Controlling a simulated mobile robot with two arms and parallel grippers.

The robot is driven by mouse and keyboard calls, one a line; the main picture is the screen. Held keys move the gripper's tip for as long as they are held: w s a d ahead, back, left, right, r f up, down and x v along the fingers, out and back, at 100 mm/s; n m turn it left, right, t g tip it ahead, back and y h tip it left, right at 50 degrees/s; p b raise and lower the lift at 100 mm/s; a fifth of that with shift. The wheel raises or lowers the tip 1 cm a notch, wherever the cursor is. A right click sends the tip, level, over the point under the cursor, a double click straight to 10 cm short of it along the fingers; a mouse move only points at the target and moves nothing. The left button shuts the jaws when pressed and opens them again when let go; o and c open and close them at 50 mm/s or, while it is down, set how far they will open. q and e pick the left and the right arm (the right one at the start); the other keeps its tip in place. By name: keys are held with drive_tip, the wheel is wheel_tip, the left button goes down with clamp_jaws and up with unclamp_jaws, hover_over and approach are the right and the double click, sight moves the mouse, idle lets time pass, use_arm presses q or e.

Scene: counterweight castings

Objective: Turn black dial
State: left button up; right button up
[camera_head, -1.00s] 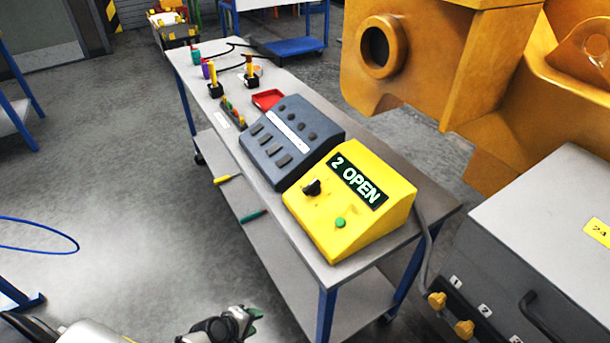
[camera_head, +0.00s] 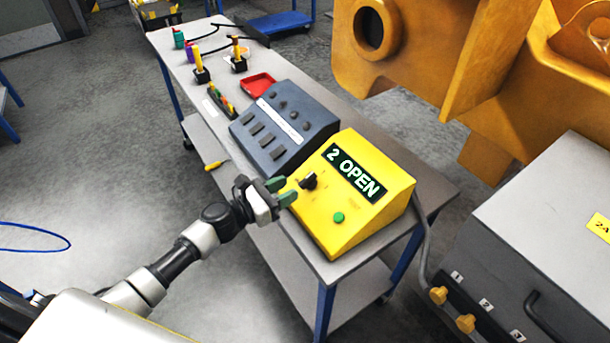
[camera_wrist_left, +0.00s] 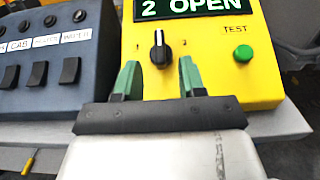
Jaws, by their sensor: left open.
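The black dial (camera_head: 308,181) is on the sloped face of a yellow control box (camera_head: 335,230), below a display reading "2 OPEN" (camera_head: 355,173). In the left wrist view the dial (camera_wrist_left: 160,48) has its white mark pointing up, between labels that look like 1 and 3. My left gripper (camera_head: 284,190) is open, its green fingertips just in front of the dial and apart from it. In the left wrist view its fingers (camera_wrist_left: 158,80) stand either side of the dial's line, short of it. My right gripper is not in view.
A green TEST button (camera_head: 338,217) sits on the same box. A dark switch panel (camera_head: 285,127) stands beside it, with a red tray (camera_head: 258,86) and joysticks (camera_head: 237,55) farther along the table (camera_head: 325,272). A grey cabinet (camera_head: 545,235) stands at right.

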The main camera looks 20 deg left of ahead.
sight(303, 181)
use_arm(q)
drive_tip(key=p+x, duration=0.1)
drive_tip(key=x, duration=0.5)
drive_tip(key=shift+w, duration=0.15)
drive_tip(key=shift+c, duration=0.3)
drive_tip(key=c, duration=0.5)
drive_tip(key=shift+f, duration=0.1)
